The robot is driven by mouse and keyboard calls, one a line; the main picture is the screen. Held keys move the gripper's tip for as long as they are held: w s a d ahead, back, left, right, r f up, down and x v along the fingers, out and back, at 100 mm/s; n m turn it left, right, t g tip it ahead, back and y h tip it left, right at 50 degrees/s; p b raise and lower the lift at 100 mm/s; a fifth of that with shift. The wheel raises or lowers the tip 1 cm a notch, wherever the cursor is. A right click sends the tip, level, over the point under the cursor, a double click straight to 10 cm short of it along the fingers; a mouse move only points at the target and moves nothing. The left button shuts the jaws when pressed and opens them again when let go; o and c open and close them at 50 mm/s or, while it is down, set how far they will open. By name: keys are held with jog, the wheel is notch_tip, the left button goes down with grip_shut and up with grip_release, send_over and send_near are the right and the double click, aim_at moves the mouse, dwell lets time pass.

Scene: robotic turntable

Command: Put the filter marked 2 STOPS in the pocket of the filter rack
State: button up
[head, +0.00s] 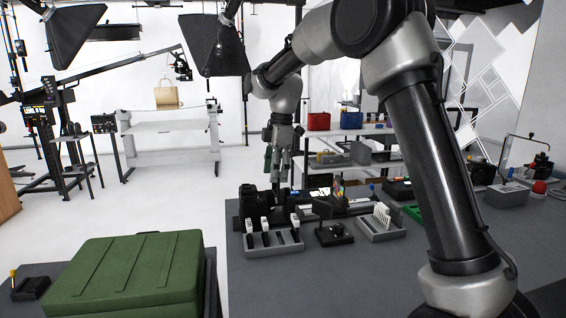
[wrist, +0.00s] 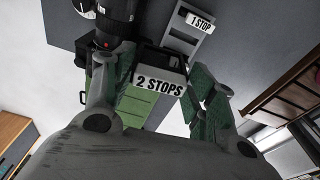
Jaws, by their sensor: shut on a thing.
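The filter marked 2 STOPS (wrist: 160,84) has a white label and a dark frame. In the wrist view it sits between the green-padded fingers of my gripper (wrist: 163,75), which is shut on it. In the head view my gripper (head: 283,178) points down over the far left part of the table, and I cannot make out the filter there. A filter marked 1 STOP (wrist: 199,21) sits in a grey holder in the wrist view, apart from my gripper. A grey rack (head: 290,249) with several white-topped pieces is in front of my gripper; its pocket is not clear.
A black camera lens (wrist: 112,18) is close to my left finger in the wrist view. A small black stand (head: 334,236) and a grey holder with white cards (head: 382,222) stand right of the rack. A green case (head: 130,270) is at the front left.

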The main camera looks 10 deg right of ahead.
jog(key=s+f+m, duration=0.1)
jog(key=s+f, duration=0.4)
jog(key=shift+s+d, duration=0.1)
jog(key=shift+f, duration=2.85)
jog(key=shift+f, duration=1.65)
jog(key=o, duration=1.1)
